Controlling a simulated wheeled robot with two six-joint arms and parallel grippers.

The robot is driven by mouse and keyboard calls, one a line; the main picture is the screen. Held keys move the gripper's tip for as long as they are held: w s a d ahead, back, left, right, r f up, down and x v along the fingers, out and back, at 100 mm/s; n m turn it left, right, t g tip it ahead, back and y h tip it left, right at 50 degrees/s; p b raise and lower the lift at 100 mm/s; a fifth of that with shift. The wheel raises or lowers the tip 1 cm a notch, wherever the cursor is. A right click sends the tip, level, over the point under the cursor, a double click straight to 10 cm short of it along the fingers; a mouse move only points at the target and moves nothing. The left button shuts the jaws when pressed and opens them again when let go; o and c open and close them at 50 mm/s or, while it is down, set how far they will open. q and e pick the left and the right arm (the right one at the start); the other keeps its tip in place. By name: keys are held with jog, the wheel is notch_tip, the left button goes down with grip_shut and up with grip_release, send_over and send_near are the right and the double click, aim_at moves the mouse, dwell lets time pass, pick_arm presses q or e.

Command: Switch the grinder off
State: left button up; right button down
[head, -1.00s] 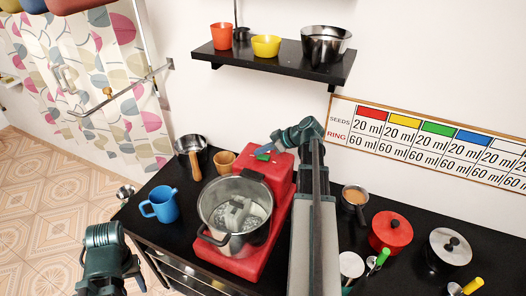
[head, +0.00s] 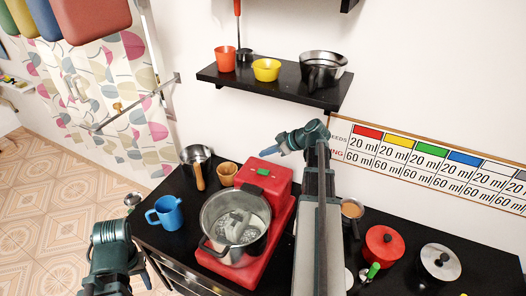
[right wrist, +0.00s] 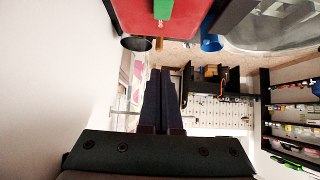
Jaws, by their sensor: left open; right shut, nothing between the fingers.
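The red grinder (head: 281,221) stands on the black counter with a see-through metal-rimmed pot (head: 236,222) in front of its raised rear block. A small green switch (head: 263,171) is on top of that block. The switch also shows at the top edge of the right wrist view (right wrist: 174,14). My right gripper (head: 268,152) is shut and empty, above the block and apart from the switch. Its closed fingers also show in the right wrist view (right wrist: 160,88). My left gripper (head: 145,275) is open at the lower left, off the counter's front edge, partly hidden by its wrist.
A blue mug (head: 165,212), a saucepan (head: 196,160) and a tan cup (head: 227,173) stand left of the grinder. A red lidded pot (head: 384,245) is right of my right arm. A black shelf (head: 290,92) with bowls hangs above.

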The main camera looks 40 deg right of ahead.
jog(key=p+v, duration=0.2)
jog(key=v, duration=0.1)
jog(key=r+p+v, duration=0.1)
jog(key=v, duration=0.1)
jog(key=shift+w+a+r, duration=0.1)
jog(key=shift+w+a, duration=0.05)
jog(key=shift+w, duration=0.05)
jog(key=shift+s, duration=0.1)
